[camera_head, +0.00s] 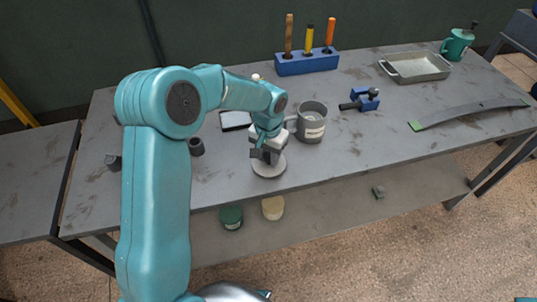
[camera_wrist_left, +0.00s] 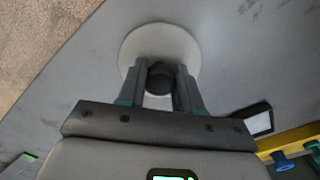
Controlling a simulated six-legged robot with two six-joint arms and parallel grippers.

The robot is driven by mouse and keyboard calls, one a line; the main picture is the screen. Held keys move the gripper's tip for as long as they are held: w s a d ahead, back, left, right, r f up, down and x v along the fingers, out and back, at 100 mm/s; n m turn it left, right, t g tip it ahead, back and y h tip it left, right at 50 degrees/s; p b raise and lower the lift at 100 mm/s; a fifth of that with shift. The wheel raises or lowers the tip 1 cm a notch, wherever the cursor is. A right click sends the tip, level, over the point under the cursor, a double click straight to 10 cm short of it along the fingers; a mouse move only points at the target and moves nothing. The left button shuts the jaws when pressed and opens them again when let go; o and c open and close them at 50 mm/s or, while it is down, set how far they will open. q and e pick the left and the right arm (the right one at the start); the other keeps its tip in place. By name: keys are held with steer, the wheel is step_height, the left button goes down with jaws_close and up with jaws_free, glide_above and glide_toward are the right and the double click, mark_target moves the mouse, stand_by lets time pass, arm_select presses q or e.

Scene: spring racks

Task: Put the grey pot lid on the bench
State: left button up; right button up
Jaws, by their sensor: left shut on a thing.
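The grey pot lid (camera_head: 268,170) is a pale round disc near the front edge of the bench (camera_head: 345,160). My left gripper (camera_head: 268,157) points down over it. In the left wrist view, the left gripper's fingers (camera_wrist_left: 160,85) are shut on the lid's dark knob, and the lid's disc (camera_wrist_left: 160,38) shows beyond them. I cannot tell whether the lid touches the bench or hangs just above it. My right gripper is not in view.
A grey mug (camera_head: 312,122) stands just right of the gripper. A blue block with upright tools (camera_head: 307,64), a blue clamp-like item (camera_head: 366,100), a tray (camera_head: 415,68) and a curved spring strip (camera_head: 470,113) lie farther right. Tins (camera_head: 231,217) stand on the shelf below.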

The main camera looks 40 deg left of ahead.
mark_target(268, 156)
arm_select(q)
steer(key=shift+f, duration=0.1)
steer(key=o, duration=1)
steer(key=shift+f, duration=0.15)
steer(key=shift+o, duration=0.2)
steer(key=shift+w+r, duration=0.1)
steer(key=shift+r, duration=0.65)
step_height(268, 156, up, 11)
